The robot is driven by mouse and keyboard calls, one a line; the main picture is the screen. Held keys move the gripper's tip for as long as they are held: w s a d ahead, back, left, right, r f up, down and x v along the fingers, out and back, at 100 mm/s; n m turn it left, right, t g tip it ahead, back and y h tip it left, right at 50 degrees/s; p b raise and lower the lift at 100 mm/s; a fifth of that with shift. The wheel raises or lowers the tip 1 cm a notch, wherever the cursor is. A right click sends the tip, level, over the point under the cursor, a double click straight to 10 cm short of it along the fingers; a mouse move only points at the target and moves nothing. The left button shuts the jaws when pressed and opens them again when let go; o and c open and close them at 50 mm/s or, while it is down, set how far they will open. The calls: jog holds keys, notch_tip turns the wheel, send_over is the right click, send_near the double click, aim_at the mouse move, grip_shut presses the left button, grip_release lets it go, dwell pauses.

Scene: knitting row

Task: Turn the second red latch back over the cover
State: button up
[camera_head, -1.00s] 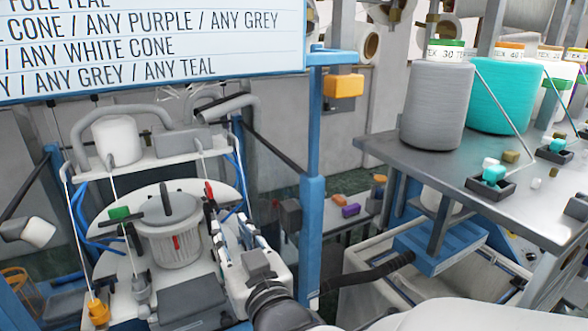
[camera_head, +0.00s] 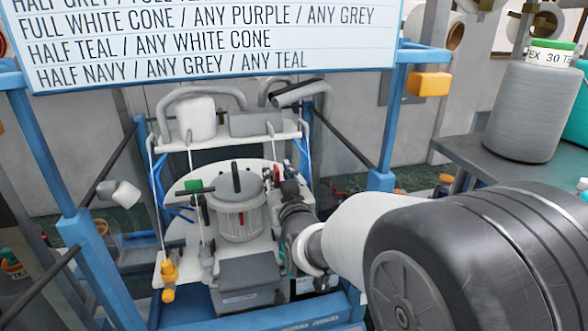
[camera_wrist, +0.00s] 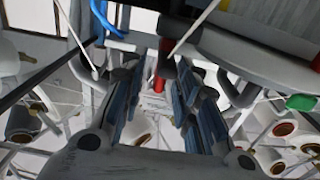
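A ribbed grey drum with a dark-handled cover (camera_head: 238,188) stands on the white round plate of the machine in the head view. One red latch (camera_head: 243,217) hangs down the front of the drum. Another red latch (camera_head: 276,174) is at the right side of the cover, close to my gripper (camera_head: 287,188). In the wrist view a red upright piece (camera_wrist: 162,68), seemingly this latch, shows between the two fingers of my gripper (camera_wrist: 160,90). The fingers are apart, with a gap on view between them. I cannot tell whether either finger touches the red piece.
A green piece (camera_head: 194,186) and a dark rod stand left of the drum. A grey box (camera_head: 250,270) is in front. Blue posts (camera_head: 388,130) frame the machine, and a sign (camera_head: 210,45) hangs above. A table with a grey cone (camera_head: 535,110) is at the right.

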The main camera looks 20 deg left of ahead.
jog(key=shift+w, duration=0.1)
jog(key=shift+c, duration=0.3)
grip_shut()
jog(key=shift+a+m+t+h+b, duration=0.15)
jog(key=shift+m+t+h+b, duration=0.15)
jog(key=shift+h, duration=0.1)
jog(key=m+h, duration=0.1)
jog(key=t+h, duration=0.1)
jog(key=shift+a+m+h, duration=0.2)
jog(key=shift+m+h, duration=0.1)
jog(key=shift+m, duration=0.1)
jog(key=m+h+p, duration=0.1)
jog(key=h, duration=0.1)
jog(key=m+h+p, duration=0.1)
jog(key=h, duration=0.1)
jog(key=m+t+h+p, duration=0.1)
jog(key=m+h, duration=0.1)
jog(key=shift+a+r+h+p, duration=0.2)
jog(key=shift+a+h+p, duration=0.1)
jog(key=shift+p, duration=0.05)
jog(key=m+h+p, duration=0.2)
jog(key=h, duration=0.1)
jog(key=m+h+p, duration=0.1)
jog(key=m+h, duration=0.1)
jog(key=shift+a+f+g+h+p, duration=0.1)
jog(key=shift+a+g+h+p, duration=0.05)
jog(key=shift+g+h+p, duration=0.25)
jog(key=shift+h, duration=0.3)
